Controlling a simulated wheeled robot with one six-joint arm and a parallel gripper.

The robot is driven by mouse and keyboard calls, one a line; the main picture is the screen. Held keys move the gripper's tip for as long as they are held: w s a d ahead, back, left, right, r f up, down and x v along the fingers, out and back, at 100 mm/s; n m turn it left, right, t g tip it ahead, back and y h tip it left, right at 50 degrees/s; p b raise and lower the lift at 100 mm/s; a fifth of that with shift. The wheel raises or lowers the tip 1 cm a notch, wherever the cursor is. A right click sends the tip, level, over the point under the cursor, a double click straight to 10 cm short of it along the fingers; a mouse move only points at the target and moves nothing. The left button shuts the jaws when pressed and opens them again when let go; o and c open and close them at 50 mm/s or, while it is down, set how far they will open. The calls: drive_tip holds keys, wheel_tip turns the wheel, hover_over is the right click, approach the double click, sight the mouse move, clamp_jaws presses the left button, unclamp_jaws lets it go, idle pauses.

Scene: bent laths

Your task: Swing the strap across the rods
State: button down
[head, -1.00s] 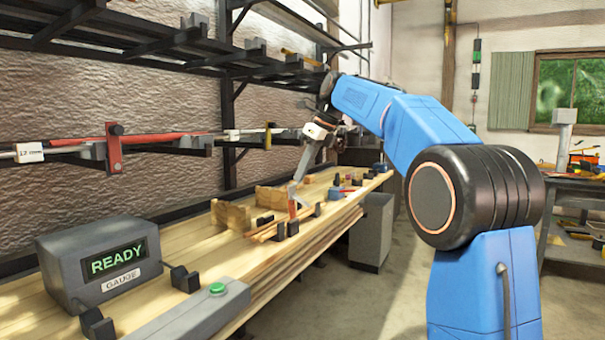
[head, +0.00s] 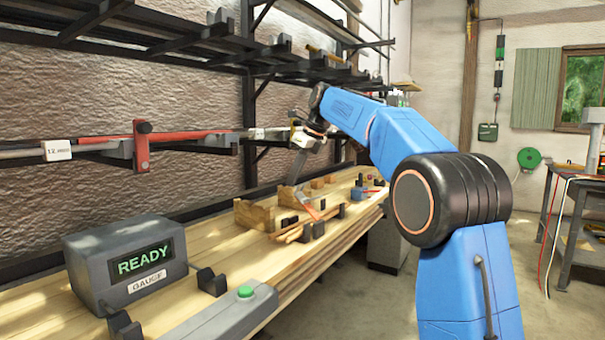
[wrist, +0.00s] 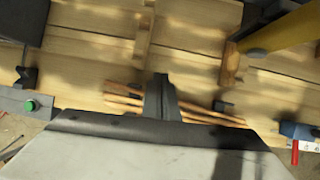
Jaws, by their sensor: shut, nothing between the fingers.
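A red strap-like piece (head: 141,146) stands upright at a dark bracket on the wall rack, at left in the head view. A long red bar (head: 195,135) runs right from it. A grey rod (head: 95,141) with a white 12 mm label lies along the rack; how the strap sits against the rods is unclear. My gripper (head: 294,182) points down over the bench, to the right of the strap and well apart from it. In the wrist view my gripper (wrist: 161,82) is shut and empty above thin wooden laths (wrist: 128,98). The strap is not in the wrist view.
A gauge box (head: 125,265) reading READY stands on the bench's near left. Wooden blocks (head: 254,215), small dark clamps and laths (head: 292,234) lie along the bench (head: 235,265). Dark shelves (head: 190,62) overhang the rods.

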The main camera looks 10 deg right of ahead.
drive_tip(key=shift+g+h, duration=0.5)
drive_tip(key=shift+w+a+f, duration=0.4)
drive_tip(key=shift+w+f, duration=0.05)
drive_tip(key=shift+f, duration=0.2)
drive_tip(key=shift+w+a+f, duration=0.4)
drive_tip(key=shift+a+f, duration=0.05)
drive_tip(key=shift+f, duration=0.2)
drive_tip(key=shift+w+a+f, duration=0.4)
drive_tip(key=shift+w+f, duration=0.05)
drive_tip(key=shift+f, duration=0.2)
